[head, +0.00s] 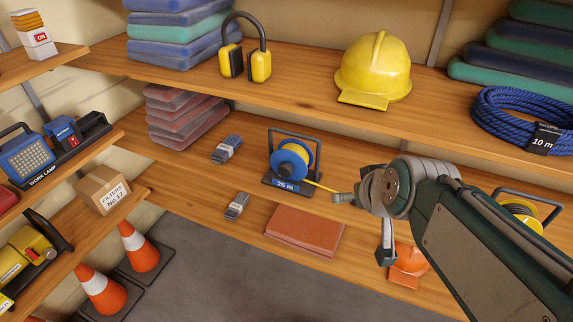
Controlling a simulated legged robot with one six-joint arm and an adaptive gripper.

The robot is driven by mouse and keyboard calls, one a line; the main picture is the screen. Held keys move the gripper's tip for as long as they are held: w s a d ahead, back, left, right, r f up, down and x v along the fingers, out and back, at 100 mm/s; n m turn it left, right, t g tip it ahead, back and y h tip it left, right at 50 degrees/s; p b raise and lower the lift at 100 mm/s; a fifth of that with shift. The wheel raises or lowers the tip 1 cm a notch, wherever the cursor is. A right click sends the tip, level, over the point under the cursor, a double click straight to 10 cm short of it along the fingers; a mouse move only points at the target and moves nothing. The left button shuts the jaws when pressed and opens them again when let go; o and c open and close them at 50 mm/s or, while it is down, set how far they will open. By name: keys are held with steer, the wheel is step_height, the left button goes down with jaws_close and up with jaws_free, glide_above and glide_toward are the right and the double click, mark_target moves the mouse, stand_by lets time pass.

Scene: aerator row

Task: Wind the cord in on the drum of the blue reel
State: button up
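The blue reel (291,160) stands upright in a dark frame on the middle shelf, with a "25 m" label on its base. A yellow cord (321,187) runs out from the reel to the right and passes out of sight at my gripper's near finger. My gripper (362,228) is to the right of the reel, with its fingers spread apart. It is not touching the drum. Whether the cord's end lies behind the finger is hidden.
A second reel (521,214) with yellow winding stands at the right, partly behind my arm. A reddish-brown mat (305,230) lies in front. An orange helmet (408,262) is below my gripper. The upper shelf (310,95) overhangs behind.

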mark_target(284, 174)
steer(key=w+a+f+n+t, duration=0.25)
steer(key=w+a, duration=0.35)
steer(key=w, duration=0.5)
steer(key=w+a+f+n+t, duration=0.1)
steer(key=w+a+f+t, duration=0.4)
steer(key=w, duration=0.6)
steer(key=w+a+f+n+t+h, duration=0.1)
steer(key=a+f+h, duration=0.3)
steer(key=f, duration=0.6)
steer(key=w+a+f+n+t+h, duration=0.1)
steer(key=a+f+h, duration=0.3)
steer(key=f, duration=0.5)
steer(key=x, duration=1)
steer(key=shift+w+d+f, duration=0.3)
steer(key=shift+d, duration=0.15)
steer(key=c, duration=1.1)
